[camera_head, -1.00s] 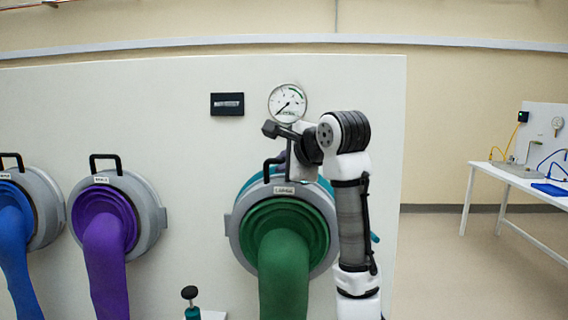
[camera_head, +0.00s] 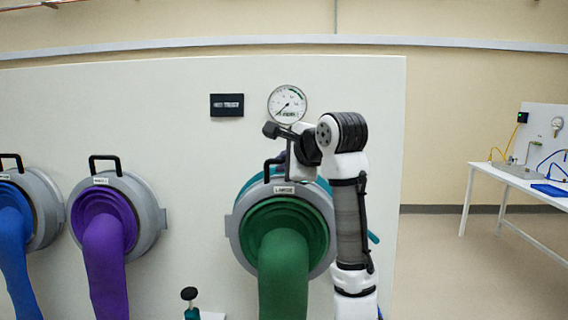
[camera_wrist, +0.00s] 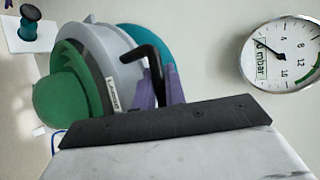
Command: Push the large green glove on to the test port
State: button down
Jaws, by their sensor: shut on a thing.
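The large green glove (camera_head: 284,255) hangs from a grey ring (camera_head: 239,217) with a "LARGE" label and a black handle on top. In the wrist view the glove (camera_wrist: 62,103), its grey ring (camera_wrist: 100,48) and the black handle (camera_wrist: 140,52) show from above. The teal test port (camera_wrist: 150,42) lies behind the ring on the panel. Only a teal edge of it shows in the head view, so I cannot tell how fully the ring sits on it. My gripper (camera_wrist: 160,85), with purple fingers, is shut on the handle; my arm hides part of it in the head view.
A pressure gauge (camera_head: 287,103) is on the panel just above my gripper. A small black display (camera_head: 227,105) is left of it. Purple (camera_head: 105,240) and blue (camera_head: 14,250) gloves stand out at left. A dark knob (camera_head: 189,293) is low beside the green glove. A white table (camera_head: 510,178) stands far right.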

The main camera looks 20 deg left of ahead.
jog(key=shift+w+a+f, duration=0.1)
jog(key=shift+w+a, duration=0.15)
jog(key=shift+w, duration=0.7)
jog(key=shift+w+a+f, duration=0.1)
jog(key=shift+w+a, duration=0.2)
jog(key=shift+w, duration=0.6)
jog(key=shift+w+a+f, duration=0.1)
jog(key=shift+w+a, duration=0.15)
jog(key=shift+w, duration=0.7)
dwell(1.5)
jog(key=c, duration=1.4)
grip_release()
jog(key=shift+w, duration=0.1)
jog(key=shift+o, duration=0.2)
jog(key=shift+f, duration=0.1)
